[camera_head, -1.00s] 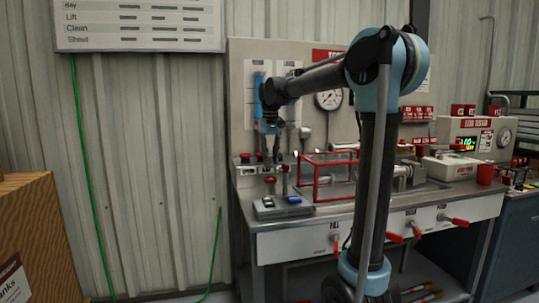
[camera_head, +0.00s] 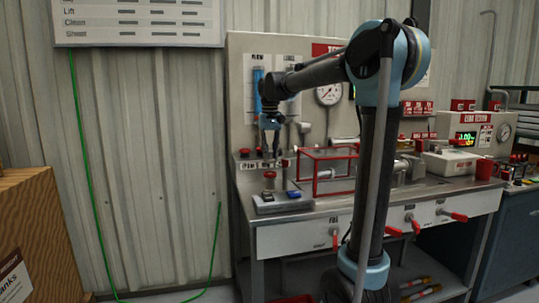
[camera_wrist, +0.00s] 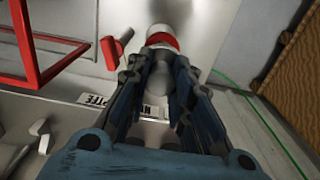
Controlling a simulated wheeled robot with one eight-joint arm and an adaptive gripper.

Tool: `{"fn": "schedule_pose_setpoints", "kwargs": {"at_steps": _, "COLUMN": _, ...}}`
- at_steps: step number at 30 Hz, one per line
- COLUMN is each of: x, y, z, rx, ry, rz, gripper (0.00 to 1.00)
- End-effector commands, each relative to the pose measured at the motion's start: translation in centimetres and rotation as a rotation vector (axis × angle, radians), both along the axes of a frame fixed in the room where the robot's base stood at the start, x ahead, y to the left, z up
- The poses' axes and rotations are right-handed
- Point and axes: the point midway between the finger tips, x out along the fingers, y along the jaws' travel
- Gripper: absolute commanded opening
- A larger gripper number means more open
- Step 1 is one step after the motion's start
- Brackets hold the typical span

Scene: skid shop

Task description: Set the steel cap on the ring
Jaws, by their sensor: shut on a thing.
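My gripper (camera_wrist: 160,66) points down over the left end of the steel bench. It also shows in the head view (camera_head: 269,152), above the bench top. Its fingers are shut on a smooth grey rounded piece, seemingly the steel cap (camera_wrist: 162,76), partly hidden between them. Just past the fingertips in the wrist view is a pale rounded piece with a red band (camera_wrist: 162,41); I cannot tell whether it touches what I hold. I cannot surely pick out the ring in either view.
A red wire cage (camera_head: 330,153) stands right of my gripper. The panel with gauge (camera_head: 328,94) rises behind. A wooden crate (camera_head: 30,230) stands at far left.

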Motion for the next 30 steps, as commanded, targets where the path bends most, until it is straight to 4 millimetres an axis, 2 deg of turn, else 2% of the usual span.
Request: {"fn": "schedule_pose_setpoints", "kwargs": {"at_steps": 30, "x": -0.02, "y": 0.16, "z": -0.58, "rx": 0.000, "ry": 0.000, "rz": 0.002, "gripper": 0.03}}
